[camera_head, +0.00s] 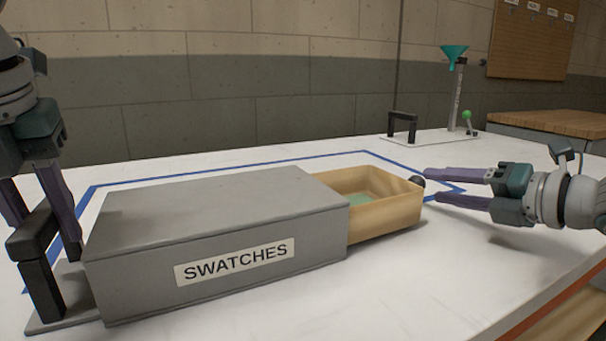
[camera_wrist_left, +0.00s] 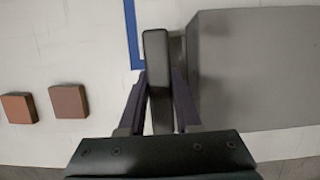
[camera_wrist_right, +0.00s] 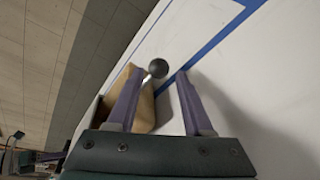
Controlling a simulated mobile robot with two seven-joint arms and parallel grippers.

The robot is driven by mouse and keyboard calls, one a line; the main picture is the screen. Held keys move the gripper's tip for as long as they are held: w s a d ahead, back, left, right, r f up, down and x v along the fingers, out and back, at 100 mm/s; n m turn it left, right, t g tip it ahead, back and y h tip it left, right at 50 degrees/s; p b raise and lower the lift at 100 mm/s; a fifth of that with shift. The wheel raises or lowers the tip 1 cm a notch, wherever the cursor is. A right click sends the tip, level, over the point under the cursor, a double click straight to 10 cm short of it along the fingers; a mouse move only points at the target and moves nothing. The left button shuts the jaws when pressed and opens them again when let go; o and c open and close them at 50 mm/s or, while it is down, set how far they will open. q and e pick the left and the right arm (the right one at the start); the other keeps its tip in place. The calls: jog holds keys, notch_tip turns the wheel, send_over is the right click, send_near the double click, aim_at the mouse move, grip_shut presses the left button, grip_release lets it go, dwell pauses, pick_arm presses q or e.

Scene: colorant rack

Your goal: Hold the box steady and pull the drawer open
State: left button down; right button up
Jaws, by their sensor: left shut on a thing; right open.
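The grey box (camera_head: 215,215) labelled SWATCHES stands on the white table, and part of it shows in the left wrist view (camera_wrist_left: 255,75). Its tan drawer (camera_head: 385,208) sticks out at the right end, with something green inside. A dark round knob (camera_head: 417,181) is on the drawer's front; it also shows in the right wrist view (camera_wrist_right: 157,68). My left gripper (camera_wrist_left: 159,85) is shut on the black handle (camera_wrist_left: 157,50) at the box's left end. My right gripper (camera_head: 430,183) is open, its fingers either side of the knob's line, just off the drawer front.
Blue tape (camera_head: 235,168) outlines an area around the box. A teal funnel (camera_head: 454,53) on a stand and another black handle (camera_head: 403,125) are at the back. Two brown blocks (camera_wrist_left: 68,101) lie left of the box.

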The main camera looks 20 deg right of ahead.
jog(key=shift+v, duration=3.3)
pick_arm(q)
jog(key=c, duration=0.5)
grip_release()
jog(key=v, duration=0.7)
jog(key=shift+s+r, duration=0.15)
jog(key=shift+r, duration=0.1)
pick_arm(e)
jog(key=shift+d+r, duration=0.1)
